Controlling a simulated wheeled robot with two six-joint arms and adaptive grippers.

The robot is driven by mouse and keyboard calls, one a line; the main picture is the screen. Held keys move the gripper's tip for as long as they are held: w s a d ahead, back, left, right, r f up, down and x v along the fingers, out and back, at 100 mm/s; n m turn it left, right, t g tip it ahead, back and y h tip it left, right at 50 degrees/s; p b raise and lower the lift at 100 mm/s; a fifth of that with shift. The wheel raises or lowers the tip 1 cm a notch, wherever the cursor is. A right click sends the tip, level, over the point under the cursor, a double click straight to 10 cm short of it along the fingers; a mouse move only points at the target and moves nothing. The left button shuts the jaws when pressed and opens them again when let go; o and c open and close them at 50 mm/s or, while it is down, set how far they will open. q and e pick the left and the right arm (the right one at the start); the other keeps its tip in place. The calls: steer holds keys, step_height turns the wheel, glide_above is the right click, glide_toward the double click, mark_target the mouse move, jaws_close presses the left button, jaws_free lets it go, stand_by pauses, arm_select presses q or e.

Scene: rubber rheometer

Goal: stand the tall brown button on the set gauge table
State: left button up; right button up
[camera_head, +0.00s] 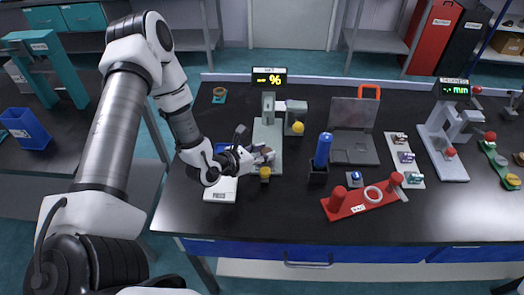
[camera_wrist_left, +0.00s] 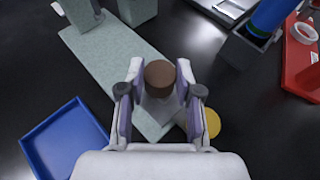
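The tall brown button (camera_wrist_left: 160,76) is upright between the fingertips of my left gripper (camera_wrist_left: 160,90), which look closed against its sides. In the head view, my left gripper (camera_head: 265,155) and the brown button (camera_head: 267,150) are over the front part of the set gauge's pale green base (camera_head: 267,134). The base also shows in the left wrist view (camera_wrist_left: 115,55). The button's lower end is hidden, so I cannot tell whether it touches the base. The gauge's display (camera_head: 269,78) shows "%". My right gripper is out of view.
A yellow button (camera_head: 265,173) stands just in front of the base. A blue tray (camera_wrist_left: 65,143) lies left of it. A white labelled plate (camera_head: 220,190) is nearer the front. A dark holder with a blue cylinder (camera_head: 323,150) and a red rack (camera_head: 360,203) stand to the right.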

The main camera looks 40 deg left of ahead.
arm_select(q)
steer(key=o, duration=0.4)
steer(key=shift+s+d+r, duration=0.1)
steer(key=shift+s+r, duration=0.05)
steer(key=shift+s, duration=0.05)
steer(key=shift+c, duration=0.2)
steer(key=shift+s, duration=0.1)
